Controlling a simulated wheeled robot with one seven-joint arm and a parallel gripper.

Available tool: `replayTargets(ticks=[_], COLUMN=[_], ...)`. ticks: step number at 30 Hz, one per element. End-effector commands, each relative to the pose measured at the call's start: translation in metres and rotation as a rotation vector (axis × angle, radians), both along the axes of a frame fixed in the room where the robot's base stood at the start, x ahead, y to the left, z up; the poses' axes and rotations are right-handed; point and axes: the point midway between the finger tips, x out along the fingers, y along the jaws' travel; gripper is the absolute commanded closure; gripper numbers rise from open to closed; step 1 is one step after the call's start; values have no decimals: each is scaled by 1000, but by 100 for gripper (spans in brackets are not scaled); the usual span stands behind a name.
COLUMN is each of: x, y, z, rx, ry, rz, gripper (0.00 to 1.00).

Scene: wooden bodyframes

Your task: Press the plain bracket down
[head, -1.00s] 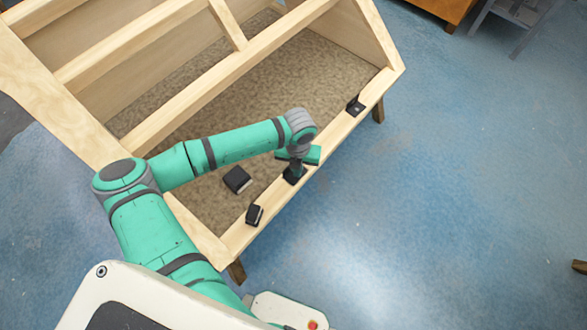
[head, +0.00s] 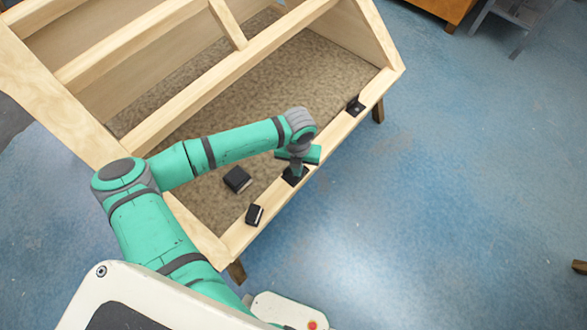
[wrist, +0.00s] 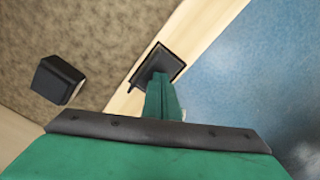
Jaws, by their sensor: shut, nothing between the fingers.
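A black bracket (head: 291,179) sits on the front wooden rail, directly below my gripper (head: 296,170). In the wrist view this bracket (wrist: 150,72) shows as a dark, plain, square plate with a raised edge, lying across the pale rail. My gripper (wrist: 160,82) is shut and empty, its fingertips over the plate. I cannot tell whether they touch it. Part of the plate is hidden behind the fingers.
A second black bracket (head: 355,106) stands further right on the rail (head: 335,135), and a black block (head: 255,215) lies on its near end. Another black block (head: 237,179) rests on the brown floor panel, left of my gripper. Open blue floor lies to the right.

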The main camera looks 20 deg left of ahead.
Motion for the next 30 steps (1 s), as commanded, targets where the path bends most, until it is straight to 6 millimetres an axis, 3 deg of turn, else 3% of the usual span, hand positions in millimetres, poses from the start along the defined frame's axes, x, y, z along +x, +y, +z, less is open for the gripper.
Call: replayTargets(ticks=[21,30], x=[1,0], y=[1,0], z=[51,63], rx=[0,-1], ry=[-2,-1], rz=[0,-1], gripper=[100,100])
